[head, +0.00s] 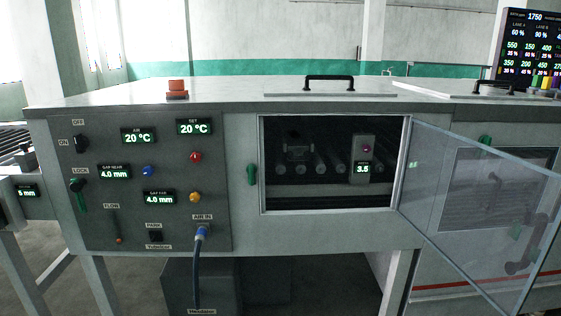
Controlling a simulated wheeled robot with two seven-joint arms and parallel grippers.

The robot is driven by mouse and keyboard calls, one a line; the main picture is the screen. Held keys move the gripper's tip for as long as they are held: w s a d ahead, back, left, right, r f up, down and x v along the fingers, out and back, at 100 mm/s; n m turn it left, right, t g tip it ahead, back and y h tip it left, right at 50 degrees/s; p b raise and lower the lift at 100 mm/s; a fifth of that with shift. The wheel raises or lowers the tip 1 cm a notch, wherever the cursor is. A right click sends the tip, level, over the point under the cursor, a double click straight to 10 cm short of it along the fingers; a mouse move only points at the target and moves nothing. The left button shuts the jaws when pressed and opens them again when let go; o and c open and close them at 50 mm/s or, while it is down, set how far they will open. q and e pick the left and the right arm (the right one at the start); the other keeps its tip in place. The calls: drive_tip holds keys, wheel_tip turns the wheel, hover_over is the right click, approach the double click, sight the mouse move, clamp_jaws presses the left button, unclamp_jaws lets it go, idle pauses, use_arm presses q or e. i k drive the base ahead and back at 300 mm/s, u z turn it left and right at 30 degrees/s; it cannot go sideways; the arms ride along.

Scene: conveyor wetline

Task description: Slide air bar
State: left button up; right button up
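The open window in the machine's front (230,220) shows a dark chamber with several rollers (320,163). A small grey upright block (362,143) with a display reading 3.5 stands at the right of the chamber. A darker fitting (299,152) sits further left and deeper in. I cannot tell which of these is the air bar, or whether a bar runs between them. The clear door (470,200) is swung open to the right. Neither of my grippers is in view.
A control panel (130,230) with knobs, buttons and displays is left of the window. A blue-ended hose (199,250) hangs from its AIR IN port. The open door juts out at the right. A green latch (252,174) sits beside the window. The opening is clear.

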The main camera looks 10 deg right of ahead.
sight(298, 148)
drive_tip(key=u, duration=0.6)
drive_tip(key=i, duration=0.6)
drive_tip(key=u, duration=0.4)
